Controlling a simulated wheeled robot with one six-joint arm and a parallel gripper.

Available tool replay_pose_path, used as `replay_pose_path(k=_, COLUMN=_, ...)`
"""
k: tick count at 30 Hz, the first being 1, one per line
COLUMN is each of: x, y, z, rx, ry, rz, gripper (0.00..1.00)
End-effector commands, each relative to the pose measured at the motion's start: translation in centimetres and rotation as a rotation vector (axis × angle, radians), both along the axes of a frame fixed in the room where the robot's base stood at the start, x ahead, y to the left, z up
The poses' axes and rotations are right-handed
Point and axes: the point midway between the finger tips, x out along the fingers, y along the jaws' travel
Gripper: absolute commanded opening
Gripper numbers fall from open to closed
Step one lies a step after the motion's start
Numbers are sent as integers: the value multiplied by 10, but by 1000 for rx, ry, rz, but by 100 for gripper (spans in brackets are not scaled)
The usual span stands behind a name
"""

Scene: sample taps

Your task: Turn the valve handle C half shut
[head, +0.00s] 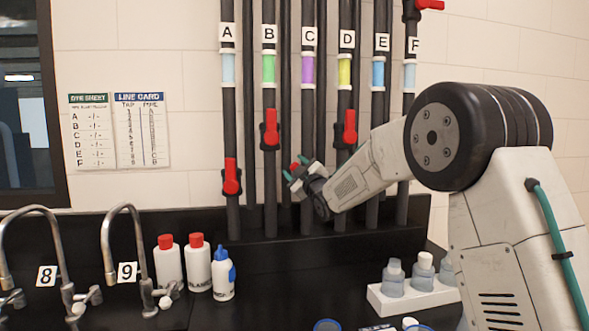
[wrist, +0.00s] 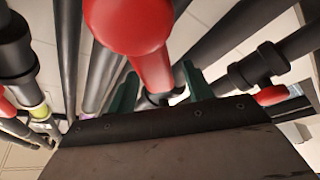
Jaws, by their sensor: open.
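Pipe C (head: 307,112) carries a purple band (head: 307,69) under its letter. Its red valve handle (head: 295,165) is mostly hidden by my gripper in the head view. In the wrist view a red handle (wrist: 137,40) with a rounded end looms close, its narrower part running down between my green fingers. My gripper (head: 296,168) is open at pipe C, its fingers on both sides of the handle; it also shows in the wrist view (wrist: 160,92). I cannot tell whether the fingers touch the handle, and its exact angle is unclear.
Handle B (head: 270,129) and handle D (head: 350,127) flank the gripper closely; handle A (head: 231,177) sits lower left. Below stand white bottles with red caps (head: 197,265), a blue-capped bottle (head: 223,275), taps (head: 125,250) and a rack of bottles (head: 400,304).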

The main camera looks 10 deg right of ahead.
Motion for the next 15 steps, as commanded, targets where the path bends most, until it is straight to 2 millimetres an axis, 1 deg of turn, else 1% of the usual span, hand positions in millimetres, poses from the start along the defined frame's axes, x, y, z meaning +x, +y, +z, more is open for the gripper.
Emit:
replay_pose_path(k=9, x=-48, y=-14, z=-13, rx=0, ry=1, rz=-1, gripper=51)
replay_pose_path(k=12, x=-59, y=-17, z=-17, rx=0, ry=1, rz=-1, gripper=51)
replay_pose_path(k=15, x=-66, y=-19, z=-19, rx=0, ry=1, rz=0, gripper=51)
